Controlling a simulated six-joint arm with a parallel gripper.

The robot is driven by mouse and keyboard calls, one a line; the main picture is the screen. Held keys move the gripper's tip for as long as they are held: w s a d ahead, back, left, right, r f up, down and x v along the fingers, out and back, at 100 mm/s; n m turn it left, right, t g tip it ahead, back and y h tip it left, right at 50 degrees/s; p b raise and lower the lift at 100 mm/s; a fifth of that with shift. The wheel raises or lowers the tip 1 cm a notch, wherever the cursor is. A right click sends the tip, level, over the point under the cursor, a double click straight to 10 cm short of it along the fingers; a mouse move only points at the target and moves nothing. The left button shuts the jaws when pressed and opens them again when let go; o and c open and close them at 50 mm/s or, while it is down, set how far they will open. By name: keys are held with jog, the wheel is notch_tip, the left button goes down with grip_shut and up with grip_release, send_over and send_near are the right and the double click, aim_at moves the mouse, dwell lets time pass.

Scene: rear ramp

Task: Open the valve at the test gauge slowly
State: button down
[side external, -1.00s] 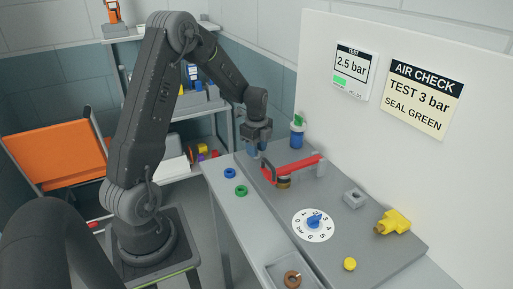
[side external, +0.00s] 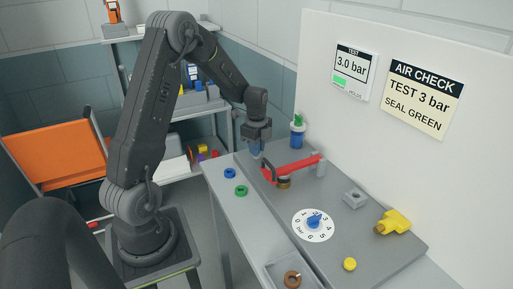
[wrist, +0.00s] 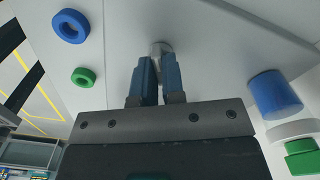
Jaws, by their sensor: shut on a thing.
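My gripper (side external: 256,152) points down over the far left end of the grey work plate (side external: 380,228). In the wrist view its two blue fingers (wrist: 156,72) are shut on a small pale grey round knob or post (wrist: 160,47), whose sides they partly hide. In the side view the fingers hide that piece. I cannot tell for certain whether it is the valve. The test display (side external: 353,70) on the wall panel reads 3.0 bar, with a green patch. The dial (side external: 298,230) with a blue pointer knob (side external: 314,220) stands untouched at the front.
A red bar (side external: 295,165) lies close beside my gripper. A blue ring (side external: 230,173) and a green ring (side external: 241,190) lie to the left. A yellow fitting (side external: 394,222) and grey block (side external: 354,198) sit right.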

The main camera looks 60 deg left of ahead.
jog(key=n, duration=0.7)
jog(key=shift+n, duration=0.4)
jog(key=n, duration=0.3)
jog(key=shift+n, duration=2.1)
jog(key=c, duration=1.2)
grip_release()
